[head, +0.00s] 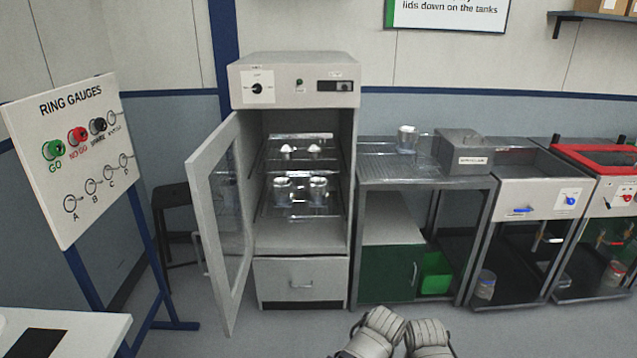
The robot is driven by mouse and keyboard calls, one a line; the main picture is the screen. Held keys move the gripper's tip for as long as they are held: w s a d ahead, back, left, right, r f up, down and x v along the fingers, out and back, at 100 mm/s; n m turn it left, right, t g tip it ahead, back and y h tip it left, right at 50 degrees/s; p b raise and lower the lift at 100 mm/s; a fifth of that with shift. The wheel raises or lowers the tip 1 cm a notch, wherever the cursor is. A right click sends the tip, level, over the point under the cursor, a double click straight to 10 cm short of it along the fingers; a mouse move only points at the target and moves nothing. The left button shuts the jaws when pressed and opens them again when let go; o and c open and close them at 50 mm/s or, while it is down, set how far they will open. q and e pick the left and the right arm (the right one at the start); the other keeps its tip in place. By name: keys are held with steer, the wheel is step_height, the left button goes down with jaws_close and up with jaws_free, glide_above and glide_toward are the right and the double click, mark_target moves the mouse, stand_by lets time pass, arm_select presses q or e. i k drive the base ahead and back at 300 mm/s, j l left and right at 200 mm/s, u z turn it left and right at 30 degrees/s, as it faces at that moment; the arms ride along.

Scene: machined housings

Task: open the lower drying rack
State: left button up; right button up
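The drying cabinet (292,78) stands upright near the middle of the head view, with its glazed door (222,212) swung open to the left. The lower drying rack (299,216) sits inside the cabinet and does not visibly stick out past the front. Shiny metal housings (318,190) stand on it. The upper rack (303,162) carries small pale parts. Two pale ribbed shapes at the bottom edge appear to be my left gripper (380,318) and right gripper (428,326). They are well in front of the cabinet, side by side, touching nothing visible. Their fingertips cannot be made out.
A shut drawer (301,281) is below the cabinet opening. A metal bench (385,170) and tanks (540,185) stand to the right. A gauge board (75,160) and black stool (172,197) stand left. The floor (285,330) before the cabinet is clear.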

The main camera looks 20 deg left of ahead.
mark_target(288, 217)
steer(key=i+u, duration=0.2)
steer(key=i, duration=0.35)
steer(key=i+l+u, duration=0.15)
steer(key=i, duration=0.4)
steer(key=i+l+u, duration=0.2)
steer(key=i, duration=0.35)
steer(key=i+l+u, duration=0.2)
steer(key=i, duration=0.3)
